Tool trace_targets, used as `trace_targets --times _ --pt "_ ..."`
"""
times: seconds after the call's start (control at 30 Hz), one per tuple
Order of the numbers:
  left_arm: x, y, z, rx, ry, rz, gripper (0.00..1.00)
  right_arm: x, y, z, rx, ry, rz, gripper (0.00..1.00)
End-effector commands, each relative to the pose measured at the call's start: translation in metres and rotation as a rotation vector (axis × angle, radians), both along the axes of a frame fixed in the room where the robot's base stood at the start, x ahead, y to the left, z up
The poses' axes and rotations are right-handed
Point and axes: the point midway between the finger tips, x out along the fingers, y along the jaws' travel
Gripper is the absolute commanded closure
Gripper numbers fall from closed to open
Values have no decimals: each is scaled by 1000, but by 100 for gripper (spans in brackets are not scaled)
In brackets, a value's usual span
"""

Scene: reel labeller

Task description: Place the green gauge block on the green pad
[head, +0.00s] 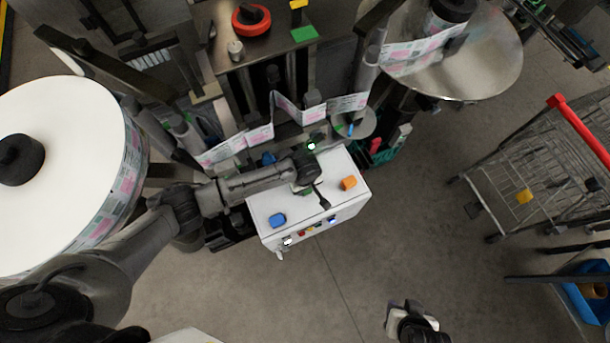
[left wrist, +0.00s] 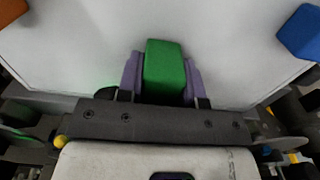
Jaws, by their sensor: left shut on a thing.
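The green gauge block (left wrist: 164,72) is between the two purple fingers of my left gripper (left wrist: 162,80) in the left wrist view, and the gripper is shut on it. In the head view my left gripper (head: 318,194) is over the white box top, and its arm hides most of the block. Whether the block touches the white top, I cannot tell. The green pad (head: 304,33) lies at the front right edge of the dark machine table, farther back. My right gripper (head: 411,320) is at the bottom of the head view, away from the objects; its fingers are unclear.
An orange block (head: 348,183) and a blue block (head: 277,220) lie on the white box (head: 322,216). A red ring (head: 251,20) and small metal cylinder (head: 235,50) stand left of the pad. The label web (head: 260,135) and reels lie between and beside. A cart (head: 545,170) stands right.

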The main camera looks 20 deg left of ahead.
Motion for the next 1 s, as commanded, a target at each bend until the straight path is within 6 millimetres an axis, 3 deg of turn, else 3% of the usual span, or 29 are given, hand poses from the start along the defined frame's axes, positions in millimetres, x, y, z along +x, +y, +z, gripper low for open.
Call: trace_targets --times 0.33,0.37,0.47,0.77,1.0 --pt "0 -1 -2 -1 0 0 91 0 1 0 2 0 -1 57" --pt "0 -1 -3 -1 0 0 65 0 1 0 2 0 -1 57" --pt "0 -1 -2 -1 0 0 56 0 1 0 2 0 -1 57" --pt "0 0 1 0 -1 -1 56 0 -1 0 -4 0 3 57" --pt "0 -1 35 -3 -3 0 56 0 -2 2 -7 0 5 57"
